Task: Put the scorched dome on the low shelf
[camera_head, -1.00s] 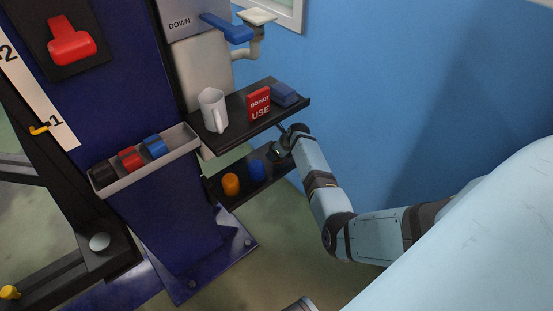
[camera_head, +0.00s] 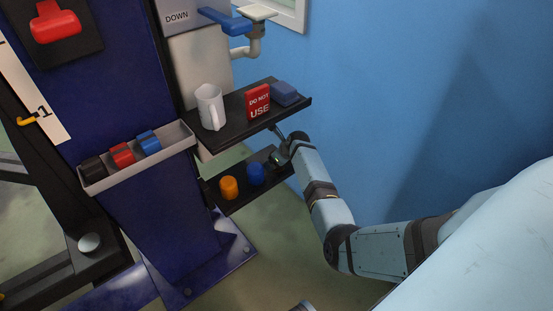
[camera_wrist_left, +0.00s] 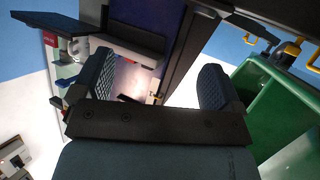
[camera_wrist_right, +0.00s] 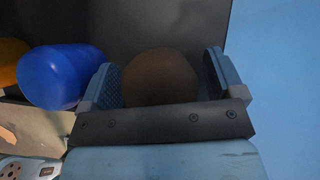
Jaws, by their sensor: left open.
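The brown scorched dome (camera_wrist_right: 162,78) sits between the fingers of my right gripper (camera_wrist_right: 163,80) in the right wrist view. The fingers are spread wide to either side of it; any small gap is hard to see. In the head view my right gripper (camera_head: 280,156) is at the right end of the dark low shelf (camera_head: 232,203), under the upper shelf, and hides the dome there. A blue dome-like piece (camera_head: 256,174) and an orange one (camera_head: 228,187) stand left of it on the low shelf. My left gripper (camera_wrist_left: 158,88) is open and empty.
The upper shelf (camera_head: 235,130) hangs above my right gripper, with a white mug (camera_head: 210,106), a red "DO NOT USE" block (camera_head: 258,101) and a blue block (camera_head: 285,93). A grey tray (camera_head: 135,165) is on the blue column. A blue wall (camera_head: 400,100) is at right.

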